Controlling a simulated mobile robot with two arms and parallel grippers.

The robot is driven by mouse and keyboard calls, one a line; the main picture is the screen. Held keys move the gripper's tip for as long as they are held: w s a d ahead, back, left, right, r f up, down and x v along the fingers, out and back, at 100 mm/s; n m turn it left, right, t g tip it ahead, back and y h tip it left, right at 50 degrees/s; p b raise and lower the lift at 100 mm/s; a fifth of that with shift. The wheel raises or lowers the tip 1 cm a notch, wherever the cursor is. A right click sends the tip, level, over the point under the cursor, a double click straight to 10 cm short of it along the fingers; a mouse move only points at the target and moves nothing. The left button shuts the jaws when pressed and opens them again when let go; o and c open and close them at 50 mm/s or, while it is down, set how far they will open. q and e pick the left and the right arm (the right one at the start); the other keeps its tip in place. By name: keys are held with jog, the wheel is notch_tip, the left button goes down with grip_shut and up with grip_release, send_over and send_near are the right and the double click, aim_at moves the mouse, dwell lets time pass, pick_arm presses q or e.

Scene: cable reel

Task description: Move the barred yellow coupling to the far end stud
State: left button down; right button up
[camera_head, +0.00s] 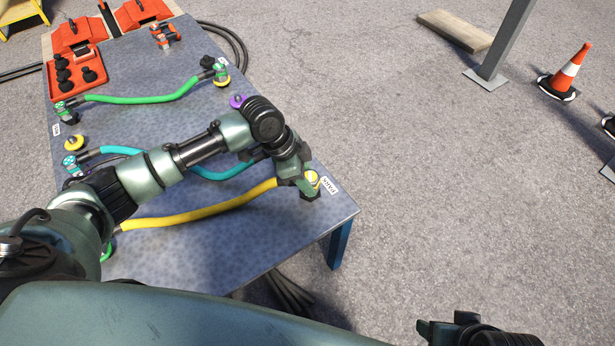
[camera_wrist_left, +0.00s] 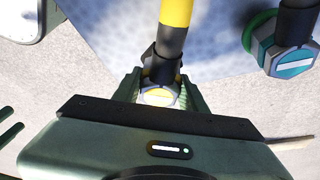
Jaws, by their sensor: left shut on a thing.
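The barred yellow coupling (camera_head: 312,178) is at the right end of the yellow hose (camera_head: 200,213), near the table's right corner. My left gripper (camera_head: 306,186) is shut on it. In the left wrist view, the coupling (camera_wrist_left: 160,97) sits between both fingers, with a pale bar on its yellow face and the hose running up from it. Whether it touches a stud beneath cannot be told. A purple-collared stud (camera_head: 238,101) and a yellow-collared stud (camera_head: 74,143) carry no hose.
The green hose (camera_head: 140,99) and teal hose (camera_head: 230,172) lie across the table (camera_head: 290,228). In the left wrist view, another barred coupling (camera_wrist_left: 288,62) with a green ring stands at the right. A red tray (camera_head: 75,74) is at the back left. A traffic cone (camera_head: 565,73) stands away on the ground.

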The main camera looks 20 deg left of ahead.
pick_arm(q)
jog(key=shift+f, duration=0.35)
jog(key=c, duration=0.7)
grip_release()
jog(key=p+v, duration=0.1)
jog(key=v, duration=0.3)
jog(key=shift+r, duration=0.1)
jog(key=shift+p+v, duration=0.6)
jog(key=shift+v, duration=1.2)
pick_arm(e)
jog(key=shift+x, duration=2.15)
